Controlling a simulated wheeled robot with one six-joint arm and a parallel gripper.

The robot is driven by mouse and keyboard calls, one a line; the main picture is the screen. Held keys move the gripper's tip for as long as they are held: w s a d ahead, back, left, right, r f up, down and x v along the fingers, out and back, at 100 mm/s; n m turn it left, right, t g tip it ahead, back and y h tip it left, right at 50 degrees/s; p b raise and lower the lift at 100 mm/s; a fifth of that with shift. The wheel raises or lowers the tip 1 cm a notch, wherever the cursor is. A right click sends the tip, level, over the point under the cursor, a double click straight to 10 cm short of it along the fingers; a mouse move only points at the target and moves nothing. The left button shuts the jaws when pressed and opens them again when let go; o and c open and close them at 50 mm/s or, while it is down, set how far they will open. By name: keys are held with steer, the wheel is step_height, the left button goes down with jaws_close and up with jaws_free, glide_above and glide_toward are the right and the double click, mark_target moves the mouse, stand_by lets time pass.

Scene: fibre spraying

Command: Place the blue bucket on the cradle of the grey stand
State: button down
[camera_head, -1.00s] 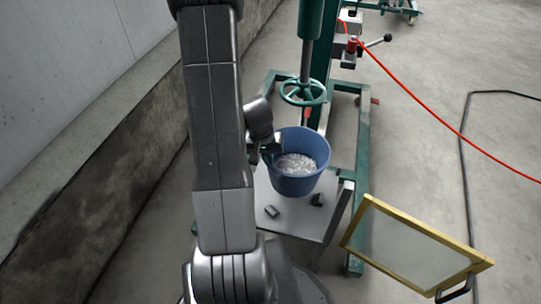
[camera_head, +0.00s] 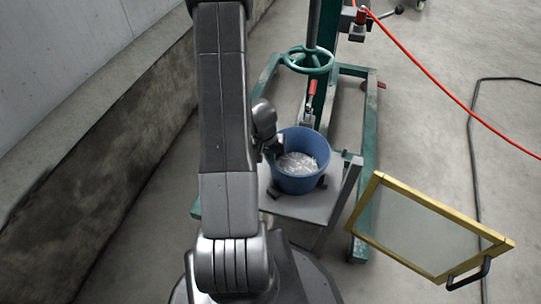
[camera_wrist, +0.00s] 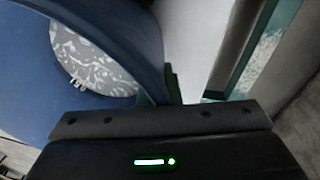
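The blue bucket (camera_head: 313,172) is upright with pale, whitish material inside. It is over the grey stand's top (camera_head: 318,208), low between small dark cradle blocks (camera_head: 323,182). The blocks are partly hidden by it, and I cannot tell whether its base touches the stand. My gripper (camera_head: 277,147) is at the bucket's left side and appears shut on its wall near the rim. In the wrist view, the bucket (camera_wrist: 28,85) fills the left, and its wall runs down to my gripper (camera_wrist: 158,95); the fingertips are mostly hidden.
A green frame with a handwheel (camera_head: 309,60) stands right behind the grey stand. A yellow-framed screen (camera_head: 425,235) is at the front right. A red hose (camera_head: 440,85) and a black cable (camera_head: 471,150) run at right. A low concrete wall (camera_head: 110,140) is at left.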

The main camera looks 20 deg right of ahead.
steer(key=shift+f, duration=0.1)
steer(key=c, duration=1.6)
jaws_free()
steer(key=shift+c, duration=0.2)
step_height(320, 180, up, 12)
steer(key=a+p, duration=0.2)
steer(key=p, duration=0.4)
steer(key=shift+s, duration=0.3)
